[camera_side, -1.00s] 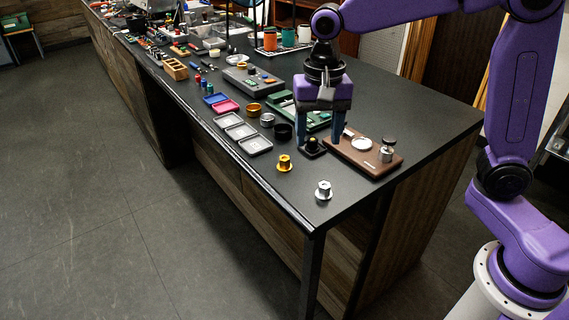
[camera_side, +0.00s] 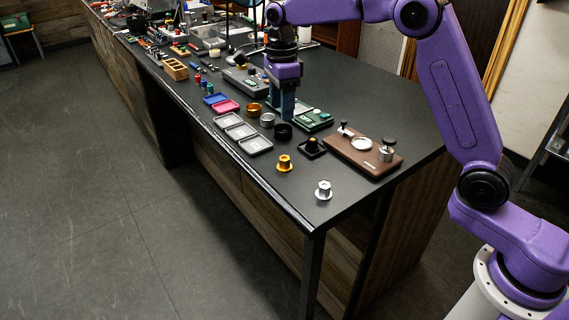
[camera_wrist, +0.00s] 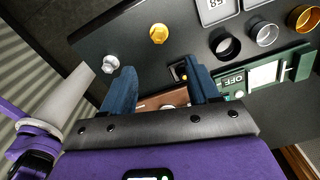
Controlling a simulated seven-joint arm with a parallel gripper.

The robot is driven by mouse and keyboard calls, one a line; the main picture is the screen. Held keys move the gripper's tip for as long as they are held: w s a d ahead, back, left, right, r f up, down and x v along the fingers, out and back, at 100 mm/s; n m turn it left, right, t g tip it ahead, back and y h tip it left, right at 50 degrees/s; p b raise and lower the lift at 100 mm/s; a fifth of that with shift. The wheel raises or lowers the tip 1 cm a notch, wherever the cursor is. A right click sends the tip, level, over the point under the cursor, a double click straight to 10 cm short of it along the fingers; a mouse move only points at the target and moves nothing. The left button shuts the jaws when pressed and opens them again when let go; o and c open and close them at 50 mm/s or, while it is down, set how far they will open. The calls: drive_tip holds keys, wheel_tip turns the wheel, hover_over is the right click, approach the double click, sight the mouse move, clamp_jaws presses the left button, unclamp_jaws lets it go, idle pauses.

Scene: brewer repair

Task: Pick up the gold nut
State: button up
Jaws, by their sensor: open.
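The gold nut (camera_side: 284,163) stands on the dark counter near its front edge, left of the silver nut (camera_side: 323,190). In the wrist view the gold nut (camera_wrist: 159,34) is at the top, beyond the fingertips and apart from them, with the silver nut (camera_wrist: 110,64) to its left. My gripper (camera_side: 286,112) is over the counter near the green device, farther back than the gold nut. In the wrist view my gripper (camera_wrist: 160,85) has its two blue fingers wide apart with nothing held between them.
A black square piece with a yellow knob (camera_side: 311,147) and a brown board (camera_side: 362,150) lie right of the gold nut. A black ring (camera_side: 283,131) and grey trays (camera_side: 254,144) lie behind it. The green device (camera_side: 312,121) stands farther back. The counter around both nuts is clear.

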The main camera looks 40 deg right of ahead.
hover_over(284, 158)
drive_tip(key=f, duration=0.9)
drive_tip(key=shift+w+a+f, duration=0.15)
drive_tip(key=shift+w+f, duration=0.05)
drive_tip(key=shift+s+d+f, duration=0.1)
drive_tip(key=shift+f, duration=1.25)
drive_tip(key=shift+s+d+f, duration=0.1)
drive_tip(key=shift+f, duration=1.25)
clamp_jaws()
